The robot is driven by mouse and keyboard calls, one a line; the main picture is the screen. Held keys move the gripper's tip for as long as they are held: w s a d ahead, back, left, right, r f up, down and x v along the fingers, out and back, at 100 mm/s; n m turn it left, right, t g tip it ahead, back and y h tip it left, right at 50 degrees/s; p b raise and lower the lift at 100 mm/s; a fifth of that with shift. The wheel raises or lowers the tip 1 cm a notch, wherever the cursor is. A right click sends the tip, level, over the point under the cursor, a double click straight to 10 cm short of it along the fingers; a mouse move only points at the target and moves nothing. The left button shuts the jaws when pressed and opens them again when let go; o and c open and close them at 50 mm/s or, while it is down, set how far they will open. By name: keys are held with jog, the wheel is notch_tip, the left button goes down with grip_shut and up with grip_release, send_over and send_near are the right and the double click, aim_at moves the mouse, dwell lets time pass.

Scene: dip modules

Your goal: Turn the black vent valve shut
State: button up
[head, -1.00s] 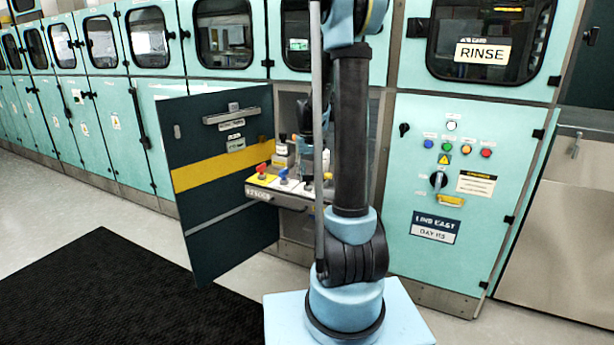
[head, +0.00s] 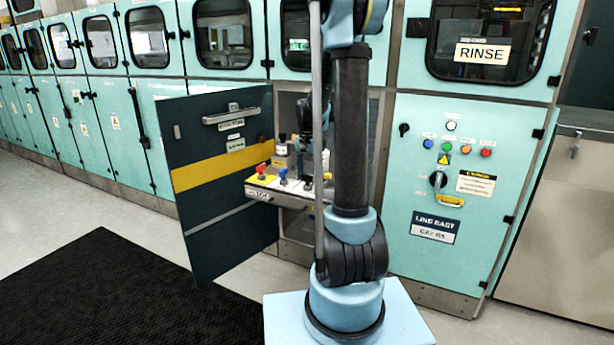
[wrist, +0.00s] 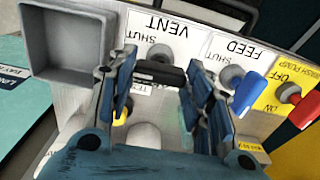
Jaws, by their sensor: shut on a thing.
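The black vent valve handle (wrist: 159,72) shows in the wrist view, below the upside-down VENT label (wrist: 160,24). It lies crosswise in the picture, in front of its round grey hub (wrist: 160,53). My gripper (wrist: 158,80) has one finger at each end of the handle and is shut on it. A SHUT mark shows to the left of the hub. In the head view, my arm hides the black handle and most of my gripper.
A blue handle (wrist: 250,93) stands beside the vent valve under FEED, and a red handle (wrist: 304,108) lies farther right on yellow. A grey open box (wrist: 68,40) is at the left. The dark cabinet door (head: 222,180) stands open beside the valve panel (head: 262,193).

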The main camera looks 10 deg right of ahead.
aim_at(307, 175)
jog(key=shift+w+a, duration=0.1)
dwell(0.3)
jog(key=o, duration=1)
jog(key=shift+o, duration=0.2)
notch_tip(307, 175, up, 12)
